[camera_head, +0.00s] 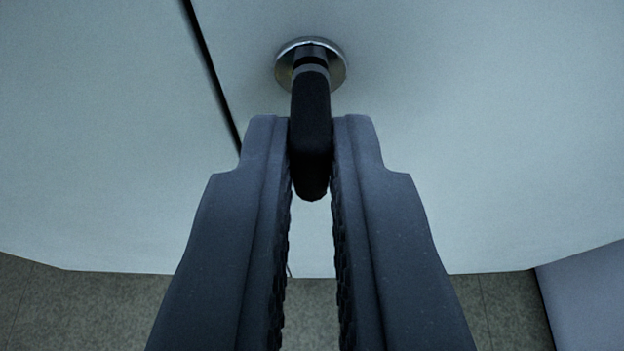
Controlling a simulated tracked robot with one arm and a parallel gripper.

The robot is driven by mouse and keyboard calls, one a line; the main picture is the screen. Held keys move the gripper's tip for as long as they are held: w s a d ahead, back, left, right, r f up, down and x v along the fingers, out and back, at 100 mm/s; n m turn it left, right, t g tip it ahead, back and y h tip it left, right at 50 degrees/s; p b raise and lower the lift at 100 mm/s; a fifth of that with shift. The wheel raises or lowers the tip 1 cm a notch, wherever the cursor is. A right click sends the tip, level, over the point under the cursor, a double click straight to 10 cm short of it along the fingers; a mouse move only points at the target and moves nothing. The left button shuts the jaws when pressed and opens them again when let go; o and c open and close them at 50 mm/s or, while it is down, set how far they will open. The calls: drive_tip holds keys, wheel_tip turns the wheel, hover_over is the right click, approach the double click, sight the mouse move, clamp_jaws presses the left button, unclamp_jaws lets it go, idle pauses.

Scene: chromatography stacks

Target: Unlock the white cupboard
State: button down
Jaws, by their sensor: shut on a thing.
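The white cupboard (470,140) fills most of the view, with a dark narrow gap between two front panels left of centre. A round metal lock (337,68) sits on the right panel, close to that gap. A black key (311,100) sticks out of the lock toward me, its long grip hanging downward. My gripper (312,150) is shut on the key's grip, one finger on each side. The key's lower end shows between the fingers. The part of the key inside the lock is hidden.
Below the cupboard's lower edge lies a grey-brown tiled floor (90,310). A pale bluish panel (590,295) stands at the lower right. The cupboard front around the lock is flat and clear.

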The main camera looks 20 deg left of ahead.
idle(0.4)
drive_tip(key=c, duration=1.5)
unclamp_jaws()
drive_tip(key=shift+p+v, duration=1.05)
drive_tip(key=shift+v, duration=5.85)
drive_tip(key=shift+f, duration=0.1)
